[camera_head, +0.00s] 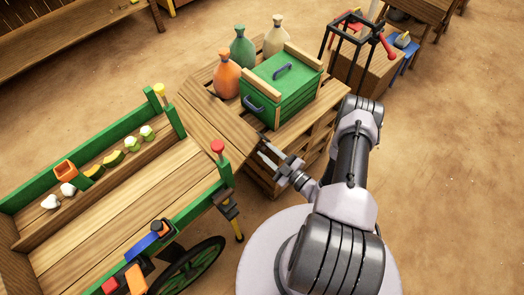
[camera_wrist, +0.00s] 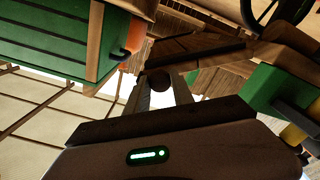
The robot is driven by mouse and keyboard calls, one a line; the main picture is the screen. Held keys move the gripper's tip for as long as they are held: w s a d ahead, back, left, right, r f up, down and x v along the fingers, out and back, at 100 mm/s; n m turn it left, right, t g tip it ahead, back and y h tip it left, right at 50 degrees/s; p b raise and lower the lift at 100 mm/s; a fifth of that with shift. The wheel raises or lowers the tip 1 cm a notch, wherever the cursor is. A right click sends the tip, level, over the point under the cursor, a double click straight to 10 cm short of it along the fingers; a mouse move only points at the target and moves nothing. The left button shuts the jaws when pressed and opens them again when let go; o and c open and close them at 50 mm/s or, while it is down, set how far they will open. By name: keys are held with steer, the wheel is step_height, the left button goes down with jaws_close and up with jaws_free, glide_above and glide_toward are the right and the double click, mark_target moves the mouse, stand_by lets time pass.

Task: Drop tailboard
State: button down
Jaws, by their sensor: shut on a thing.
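The tailboard (camera_head: 215,118) is a plank panel at the right end of the green-sided cart. It slants outward between the cart's end posts and the slatted crate stand. My gripper (camera_head: 268,155) is at its near outer corner. In the wrist view my gripper (camera_wrist: 158,92) is shut on a small dark round part (camera_wrist: 159,80), which looks like a knob of the tailboard. The tailboard's planks (camera_wrist: 195,48) show just beyond it. How the part joins the board is hidden. The cart bed (camera_head: 120,205) is bare planks.
The slatted stand (camera_head: 312,135) holds a green box (camera_head: 282,80) and orange, green and cream bottles, close beside the tailboard. A red-topped post (camera_head: 217,147) and a yellow-topped post (camera_head: 159,90) mark the cart's end. Open sandy floor (camera_head: 455,190) lies right.

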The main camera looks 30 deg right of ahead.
step_height(320, 180, down, 8)
steer(key=d+m, duration=0.1)
steer(key=m, duration=0.4)
steer(key=shift+w+d+m, duration=0.25)
steer(key=shift+d+m, duration=0.15)
